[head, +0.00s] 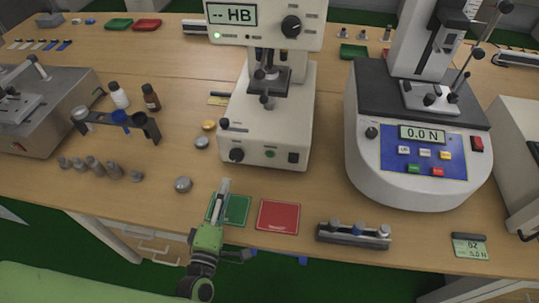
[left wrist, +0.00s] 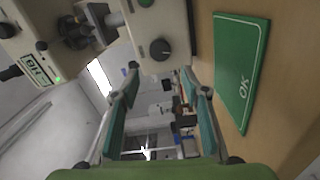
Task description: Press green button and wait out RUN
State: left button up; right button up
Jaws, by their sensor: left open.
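The hardness tester (head: 268,115) stands at the middle of the bench, and its display (head: 231,14) reads "-- HB" with a small green light below it. A green button (head: 270,153) is on its front base, between a black knob and a dark switch. In the left wrist view this button (left wrist: 146,3) shows at the top edge, near the black knob (left wrist: 160,49). My left gripper (head: 238,220) is open and empty over the green mat, in front of the tester and apart from it. My right gripper is not in view.
A green mat marked OK (left wrist: 241,70) and a red mat (head: 278,217) lie at the front edge. A force tester (head: 420,150) reading 0.0 N, with its own green and red buttons, stands right. Bottles, a rack and several metal pieces are left.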

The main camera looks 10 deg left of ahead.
pick_arm(q)
grip_shut()
dwell(1.1)
